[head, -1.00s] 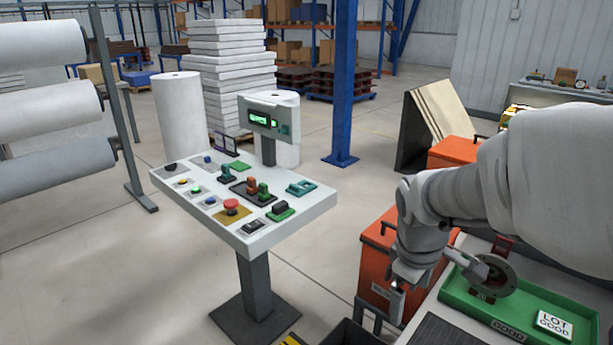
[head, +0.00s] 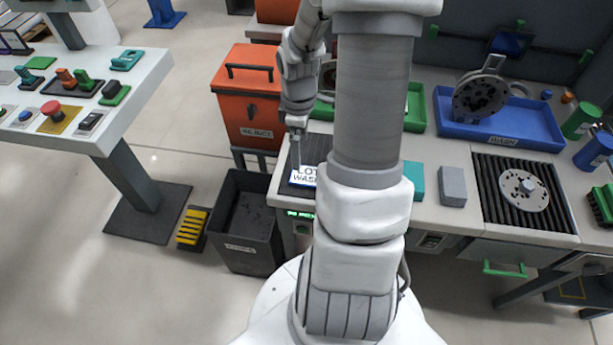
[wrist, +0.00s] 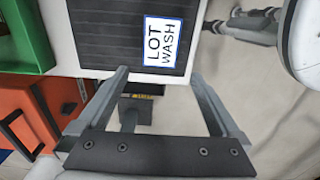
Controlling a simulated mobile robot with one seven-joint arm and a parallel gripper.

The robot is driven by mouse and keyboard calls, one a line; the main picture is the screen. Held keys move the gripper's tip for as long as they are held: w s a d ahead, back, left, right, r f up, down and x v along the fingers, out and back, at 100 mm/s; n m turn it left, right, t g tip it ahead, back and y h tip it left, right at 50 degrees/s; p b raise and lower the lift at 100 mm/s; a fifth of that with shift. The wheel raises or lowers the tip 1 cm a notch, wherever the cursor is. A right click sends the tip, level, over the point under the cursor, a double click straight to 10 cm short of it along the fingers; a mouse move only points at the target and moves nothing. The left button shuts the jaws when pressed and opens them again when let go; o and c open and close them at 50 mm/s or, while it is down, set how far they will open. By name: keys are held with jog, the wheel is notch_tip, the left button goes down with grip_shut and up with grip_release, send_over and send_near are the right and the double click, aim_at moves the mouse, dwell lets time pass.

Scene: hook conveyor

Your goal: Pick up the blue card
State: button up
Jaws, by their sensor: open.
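The blue card (head: 302,177) is a white card with a blue border that reads LOT WASH. It lies on a dark ribbed mat (wrist: 100,35) at the front left of the bench, partly hidden by my arm in the head view. In the wrist view the blue card (wrist: 163,42) shows whole, flat on the mat, beyond my fingertips. My gripper (wrist: 160,76) is open and empty, its two fingers apart, with the card lying ahead of the gap between them. In the head view my gripper (head: 296,150) is close above the card.
An orange REJECT bin (head: 248,95) and a dark open bin (head: 241,225) stand left of the bench. A green tray (head: 415,105), a blue tray (head: 505,125), a grey block (head: 453,187) and a roller section (head: 555,215) are on the bench. A control panel stands left.

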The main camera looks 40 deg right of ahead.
aim_at(303, 174)
jog(key=f+b, duration=0.1)
jog(key=f, duration=0.8)
jog(key=shift+s+d+f+b, duration=0.15)
jog(key=shift+s+f+b, duration=0.05)
jog(key=shift+f+b, duration=0.2)
jog(key=shift+r, duration=0.1)
jog(key=c, duration=1.2)
jog(key=shift+o, duration=0.2)
